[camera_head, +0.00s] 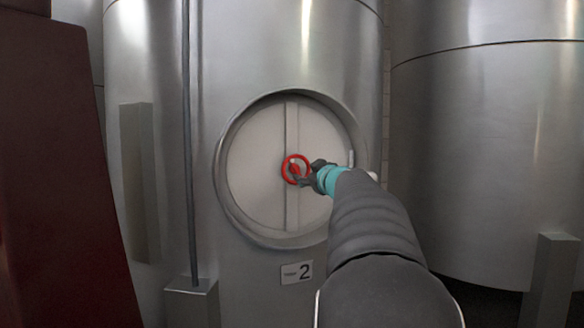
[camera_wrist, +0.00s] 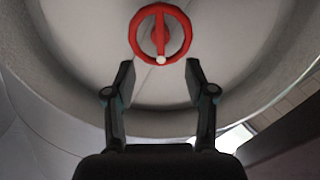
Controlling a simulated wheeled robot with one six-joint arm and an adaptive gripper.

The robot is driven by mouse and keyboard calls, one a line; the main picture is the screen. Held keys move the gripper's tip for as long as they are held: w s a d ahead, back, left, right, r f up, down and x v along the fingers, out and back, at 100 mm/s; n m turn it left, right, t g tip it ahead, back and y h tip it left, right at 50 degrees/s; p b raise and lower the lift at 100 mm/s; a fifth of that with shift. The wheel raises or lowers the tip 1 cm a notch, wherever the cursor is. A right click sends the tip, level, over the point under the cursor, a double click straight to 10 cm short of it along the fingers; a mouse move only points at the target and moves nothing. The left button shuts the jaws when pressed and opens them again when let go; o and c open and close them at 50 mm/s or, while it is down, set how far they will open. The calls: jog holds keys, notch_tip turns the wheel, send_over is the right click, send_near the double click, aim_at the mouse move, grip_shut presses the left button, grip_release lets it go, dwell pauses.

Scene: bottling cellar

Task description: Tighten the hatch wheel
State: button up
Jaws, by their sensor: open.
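The red hatch wheel (camera_head: 290,169) sits at the middle of a round pale hatch (camera_head: 255,185) on the front of a steel tank. In the wrist view the wheel (camera_wrist: 141,38) is a red ring with a spoke, a central hub and a pale knob at its rim. My gripper (camera_head: 305,172) is at the wheel's right side in the head view. In the wrist view my gripper (camera_wrist: 160,80) is open, its two fingers apart and nothing between them. The wheel shows just beyond the fingertips; I cannot tell whether they touch it.
A label with a 2 (camera_head: 297,272) is on the tank below the hatch. A vertical pipe (camera_head: 188,140) runs left of the hatch. A dark red block (camera_head: 55,180) fills the left edge. Another steel tank (camera_head: 485,150) stands at the right.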

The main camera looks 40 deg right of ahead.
aim_at(296, 169)
jog(key=p+x, duration=0.3)
jog(key=x, duration=0.7)
jog(key=shift+p, duration=0.35)
jog(key=shift+c, duration=0.2)
grip_shut()
